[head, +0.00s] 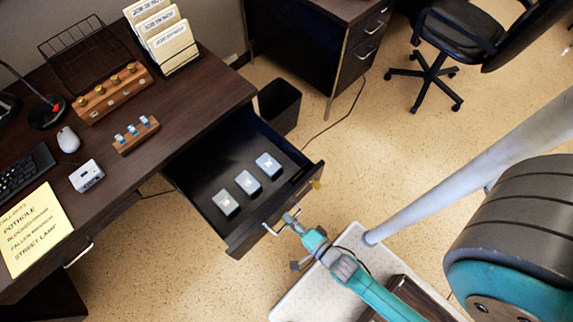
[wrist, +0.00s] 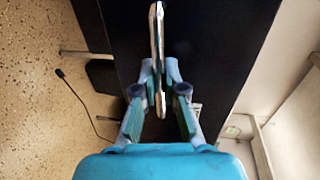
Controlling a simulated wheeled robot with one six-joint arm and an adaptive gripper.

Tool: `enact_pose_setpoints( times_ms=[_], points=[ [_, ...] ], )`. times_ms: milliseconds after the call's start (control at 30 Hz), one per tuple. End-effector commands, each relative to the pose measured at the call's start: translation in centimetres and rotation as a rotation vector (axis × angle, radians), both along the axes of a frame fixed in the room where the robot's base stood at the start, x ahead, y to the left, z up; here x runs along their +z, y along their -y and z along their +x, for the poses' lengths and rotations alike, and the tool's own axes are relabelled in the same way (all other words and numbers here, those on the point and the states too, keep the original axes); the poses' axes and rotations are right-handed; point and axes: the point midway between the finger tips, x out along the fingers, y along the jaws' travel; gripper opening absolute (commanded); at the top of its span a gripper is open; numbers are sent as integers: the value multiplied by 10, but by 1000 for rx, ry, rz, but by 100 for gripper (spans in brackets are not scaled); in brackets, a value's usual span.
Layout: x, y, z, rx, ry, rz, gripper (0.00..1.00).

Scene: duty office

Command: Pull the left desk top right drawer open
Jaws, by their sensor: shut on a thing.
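The left desk (head: 120,165) has its top right drawer (head: 202,178) pulled well out, with its dark inside in view. In the wrist view my gripper (wrist: 158,75) has both fingers closed on the handle (wrist: 157,30), against the dark drawer front (wrist: 215,45). The finger pads partly hide the handle.
A black bin (head: 280,105) stands on the floor behind the drawer. A second desk (head: 315,35) and an office chair (head: 450,40) are at the back. A second handle (head: 78,254) shows on the desk's left part. Open floor lies right of the drawer.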

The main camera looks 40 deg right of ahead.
Motion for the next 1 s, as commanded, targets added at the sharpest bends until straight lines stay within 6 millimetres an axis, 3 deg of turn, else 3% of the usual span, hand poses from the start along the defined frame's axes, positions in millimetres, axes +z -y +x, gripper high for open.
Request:
enact_pose_setpoints(
  times_ms=[367,400,467,1000],
  points=[
    [-1,0,-1,0,-2,-1,0],
    [-1,0,-1,0,-2,0,20],
    [-1,0,-1,0,-2,0,35],
    [0,0,-1,0,0,0,36]
  ],
)
